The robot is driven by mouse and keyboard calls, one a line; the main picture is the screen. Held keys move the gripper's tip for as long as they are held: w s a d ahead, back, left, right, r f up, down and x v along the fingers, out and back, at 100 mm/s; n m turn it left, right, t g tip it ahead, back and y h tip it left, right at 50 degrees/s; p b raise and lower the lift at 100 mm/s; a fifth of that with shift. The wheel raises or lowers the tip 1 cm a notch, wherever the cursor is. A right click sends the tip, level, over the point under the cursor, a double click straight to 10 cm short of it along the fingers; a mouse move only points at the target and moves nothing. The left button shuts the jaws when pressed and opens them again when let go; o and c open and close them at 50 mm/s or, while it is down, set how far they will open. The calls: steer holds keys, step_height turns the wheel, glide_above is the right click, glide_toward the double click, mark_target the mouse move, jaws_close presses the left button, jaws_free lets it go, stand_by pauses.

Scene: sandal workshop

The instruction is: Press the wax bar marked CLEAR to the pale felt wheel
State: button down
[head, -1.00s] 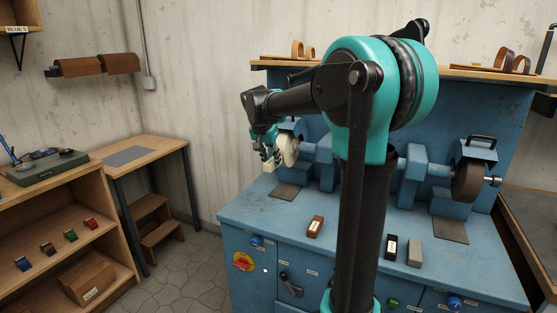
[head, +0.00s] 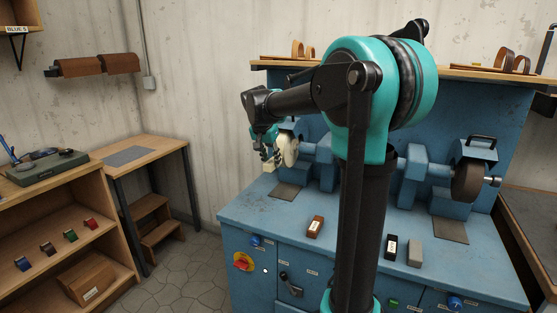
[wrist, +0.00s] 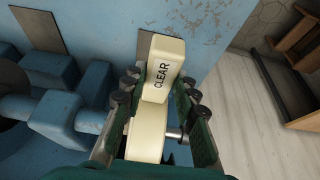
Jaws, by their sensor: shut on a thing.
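The cream wax bar (wrist: 163,70) has CLEAR printed on its face in the wrist view. My gripper (wrist: 160,95) is shut on it, with one finger on each side. In the head view my gripper (head: 268,155) holds the bar at the left end of the blue machine. The pale felt wheel (head: 290,150) is just right of the gripper there. In the wrist view the wheel (wrist: 146,142) is right at the bar's lower end. The two overlap in the picture, and I cannot tell whether they touch.
A brown bar (head: 315,226), a black bar (head: 391,246) and a grey bar (head: 415,252) rest on the blue bench (head: 350,250). A dark wheel (head: 468,182) is at the machine's right end. A wooden side table (head: 150,148) stands at left.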

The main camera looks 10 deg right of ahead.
steer(key=shift+w, duration=0.1)
steer(key=s+a+f, duration=0.1)
steer(key=s+a, duration=0.3)
steer(key=s, duration=0.1)
steer(key=shift+s+f, duration=0.3)
stand_by(0.4)
